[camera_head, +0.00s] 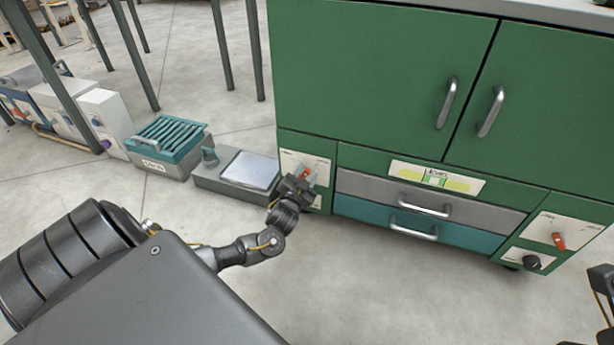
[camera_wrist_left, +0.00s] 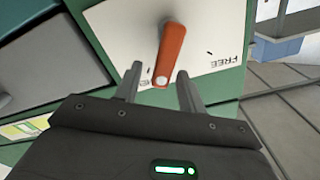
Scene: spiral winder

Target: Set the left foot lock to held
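The left foot lock is an orange lever (camera_head: 306,175) on a white plate (camera_head: 292,160) at the lower left corner of the green cabinet. In the left wrist view the lever (camera_wrist_left: 168,55) points down toward my gripper, slightly tilted. The word FREE shows upside down on the plate (camera_wrist_left: 215,35), right of the lever; another marking beside the lever tip is mostly hidden. My left gripper (camera_head: 299,184) is at the plate. Its fingers (camera_wrist_left: 159,88) are open, one on each side of the lever's tip, with gaps visible. My right arm shows only partly at the right edge.
A second orange lever (camera_head: 559,241) and a black knob (camera_head: 532,262) sit at the cabinet's lower right. Grey and teal drawers (camera_head: 355,211) lie between. A low grey unit (camera_head: 205,178) and a teal-topped box (camera_head: 160,165) stand left. Floor in front is clear.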

